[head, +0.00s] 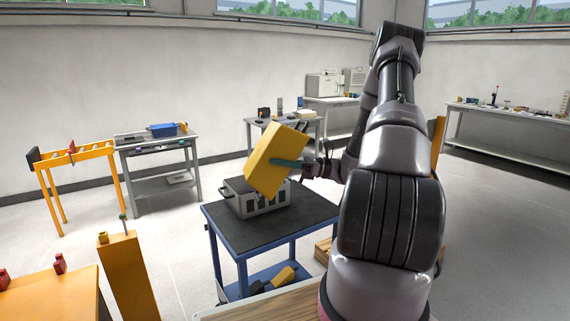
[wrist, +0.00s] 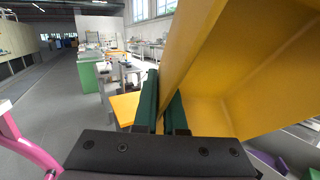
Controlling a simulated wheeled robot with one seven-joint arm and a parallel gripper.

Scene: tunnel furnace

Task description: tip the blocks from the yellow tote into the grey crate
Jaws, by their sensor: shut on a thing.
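The yellow tote (head: 274,160) is held in the air, steeply tilted, above the grey crate (head: 238,207). My gripper (head: 292,163) is shut on the tote's wall at its right side. In the wrist view my gripper (wrist: 163,100) has its green fingers on either side of the wall of the tote (wrist: 225,85). The visible inside of the tote shows no blocks there; the rest is out of view. The crate stands on a dark-topped blue table. A purple thing (wrist: 268,162), perhaps a block, shows at the lower right of the wrist view.
The blue table (head: 310,207) has bare top around the crate, and its lower shelf holds a yellow and dark item (head: 284,276). A grey bench (head: 158,142) with a blue bin (head: 163,130) and an orange roller stand (head: 76,157) are at left. Open floor lies between.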

